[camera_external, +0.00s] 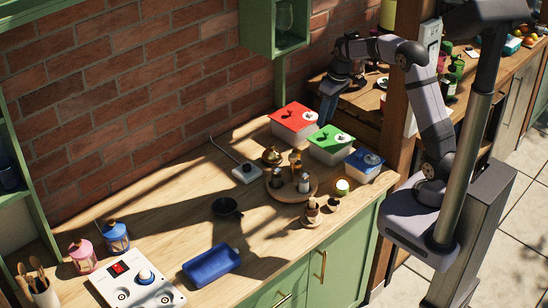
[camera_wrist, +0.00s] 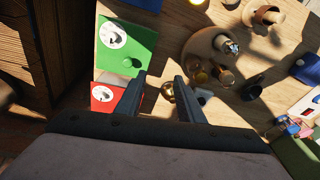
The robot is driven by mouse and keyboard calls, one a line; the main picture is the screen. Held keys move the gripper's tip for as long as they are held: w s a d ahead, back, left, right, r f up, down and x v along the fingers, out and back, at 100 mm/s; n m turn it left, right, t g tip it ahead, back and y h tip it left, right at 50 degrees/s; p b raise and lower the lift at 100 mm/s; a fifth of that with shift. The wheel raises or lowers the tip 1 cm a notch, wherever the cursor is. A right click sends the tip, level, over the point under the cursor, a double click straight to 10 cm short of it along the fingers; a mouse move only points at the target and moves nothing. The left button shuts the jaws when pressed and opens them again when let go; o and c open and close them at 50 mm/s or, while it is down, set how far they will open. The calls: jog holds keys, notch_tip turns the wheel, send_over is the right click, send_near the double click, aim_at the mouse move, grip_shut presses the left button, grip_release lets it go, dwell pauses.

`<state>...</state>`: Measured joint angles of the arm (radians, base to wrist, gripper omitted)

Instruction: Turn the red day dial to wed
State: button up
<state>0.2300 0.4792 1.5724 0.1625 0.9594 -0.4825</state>
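The red-lidded box (camera_external: 289,117) stands at the back right of the table, with a white round dial (camera_external: 309,115) on its lid. In the wrist view part of the red lid (camera_wrist: 121,99) shows at lower left, with its white dial (camera_wrist: 102,93); my left finger covers some of the lid. The dial's markings are too small to read, so its setting cannot be told. My gripper (camera_wrist: 160,76) is open and empty, fingers apart. In the external view my gripper (camera_external: 326,112) hangs above and just right of the red box, not visibly touching it.
A green-lidded box (camera_external: 325,141) with a similar dial and a blue-lidded box (camera_external: 364,161) stand beside the red one. A round wooden tray (camera_external: 288,193) holds several small items nearby. The table's middle left is fairly clear.

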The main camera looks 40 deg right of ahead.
jog(key=w+d+f+n+t+b, duration=0.1)
jog(key=w+d+f, duration=0.1)
jog(key=w+d, duration=0.5)
jog(key=n+t+b, duration=0.1)
jog(key=n, duration=0.1)
send_near(311, 113)
jog(key=shift+s+d+f+y, duration=0.15)
jog(key=shift+d+f+y, duration=0.05)
jog(key=shift+d+y, duration=0.1)
jog(key=shift+a+f, duration=0.1)
jog(key=shift+m, duration=0.3)
jog(key=shift+p+x, duration=1.55)
jog(key=shift+x, duration=2)
grip_shut()
